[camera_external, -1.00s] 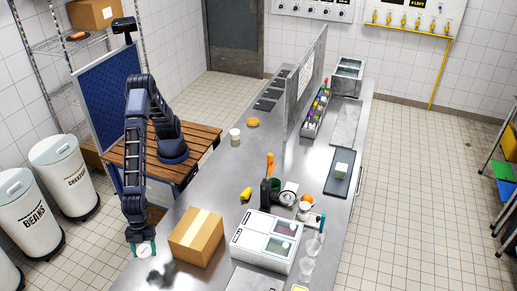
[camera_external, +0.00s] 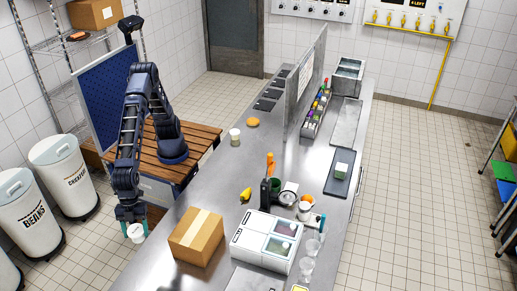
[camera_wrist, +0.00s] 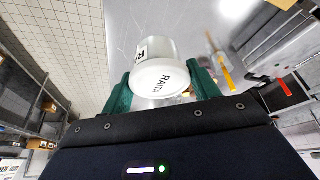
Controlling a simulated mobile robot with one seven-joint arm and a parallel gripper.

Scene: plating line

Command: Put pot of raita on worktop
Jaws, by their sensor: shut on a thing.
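The pot of raita is a white tub with a lid marked RAITA; it shows large in the wrist view (camera_wrist: 158,78) and small in the outside view (camera_external: 137,232). My gripper (camera_external: 134,227) is shut on the pot, with its green fingers (camera_wrist: 160,92) on either side of it. The gripper and pot are at the near left edge of the steel worktop (camera_external: 165,272), left of the cardboard box. The pot seems to be held above the surface; the exact gap cannot be told.
A taped cardboard box (camera_external: 196,236) stands on the worktop just right of the pot. White bins (camera_external: 40,212) stand on the floor at left. The worktop's near left corner is bare.

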